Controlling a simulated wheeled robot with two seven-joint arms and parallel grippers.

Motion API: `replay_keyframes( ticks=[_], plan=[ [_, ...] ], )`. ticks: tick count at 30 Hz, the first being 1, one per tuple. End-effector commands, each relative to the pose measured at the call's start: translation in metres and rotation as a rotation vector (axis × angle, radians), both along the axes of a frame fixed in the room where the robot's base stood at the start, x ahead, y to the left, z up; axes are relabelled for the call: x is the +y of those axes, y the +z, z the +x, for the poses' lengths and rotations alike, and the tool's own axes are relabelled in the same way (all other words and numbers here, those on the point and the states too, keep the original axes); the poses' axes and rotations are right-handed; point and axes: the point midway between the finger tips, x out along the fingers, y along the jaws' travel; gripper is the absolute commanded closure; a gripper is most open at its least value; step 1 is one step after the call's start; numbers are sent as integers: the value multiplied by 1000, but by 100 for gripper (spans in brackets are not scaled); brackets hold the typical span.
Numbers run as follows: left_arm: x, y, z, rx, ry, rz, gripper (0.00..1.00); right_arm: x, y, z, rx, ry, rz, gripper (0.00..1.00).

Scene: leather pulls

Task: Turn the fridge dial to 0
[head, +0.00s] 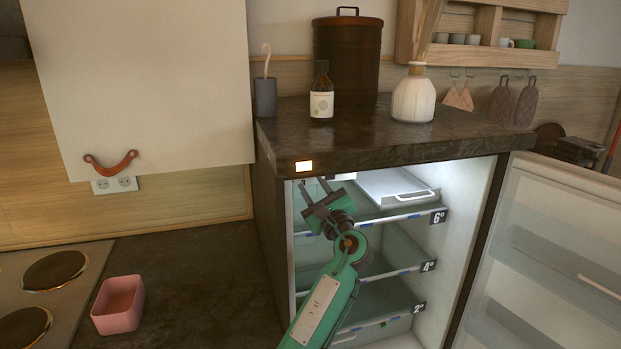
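The fridge stands open below the dark counter, and its lit interior has glass shelves with tags reading 6°, 4° and 2° (438,217). My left gripper (313,184) is at that upper left corner of the opening, just below the panel. Its two fingers point up and are apart, with nothing visible between them. I cannot make out the dial; the gripper and the counter edge may hide it. My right gripper is not in view.
The open fridge door (545,255) stands to the right. A metal drawer (385,185) is on the top shelf. A bottle (321,98), brown canister (347,60) and white vase (413,98) stand on the counter. A pink container (118,318) is beside the hob at lower left.

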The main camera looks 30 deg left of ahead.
Motion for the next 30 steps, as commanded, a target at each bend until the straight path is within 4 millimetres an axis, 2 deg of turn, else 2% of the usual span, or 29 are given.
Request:
replay_keyframes(
  ticks=[5, 14, 15, 20, 26, 30],
  plan=[
    [13, 6, 7, 1, 0, -1, 66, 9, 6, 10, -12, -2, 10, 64],
    [15, 6, 9, 0, -1, -1, 66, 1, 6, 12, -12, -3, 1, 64],
    [15, 6, 9, 0, -1, -1, 68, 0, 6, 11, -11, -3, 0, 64],
    [15, 6, 9, 0, -1, -1, 100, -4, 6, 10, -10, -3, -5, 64],
    [15, 7, 8, 6, -1, 4, 100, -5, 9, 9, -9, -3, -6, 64],
    [16, 10, 8, 54, 0, 44, 100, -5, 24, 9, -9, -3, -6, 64]
  ],
)
